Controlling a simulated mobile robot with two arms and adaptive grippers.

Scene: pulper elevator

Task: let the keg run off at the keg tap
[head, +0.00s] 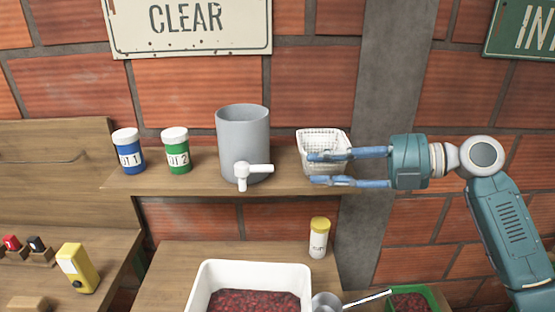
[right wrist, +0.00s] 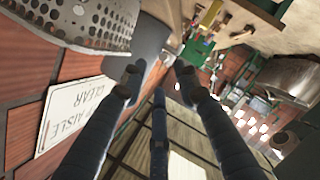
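The grey keg (head: 243,135) stands upright on the wall shelf. Its white keg tap (head: 241,172) sits low on the front, with the spout pointing down and a lever sticking out to the right. My right gripper (head: 313,168) reaches in from the right at shelf height, to the right of the tap and apart from it. Its blue fingers are spread and nothing shows between them. In the right wrist view the fingers (right wrist: 158,82) are also apart and empty. My left gripper is not in view.
A white wire basket (head: 323,143) stands just behind the right fingers. A blue jar (head: 128,155) and a green jar (head: 176,155) stand left of the keg. Below are a white tub (head: 206,290) of dark red contents, a yellow-capped shaker (head: 319,240) and a ladle (head: 330,303).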

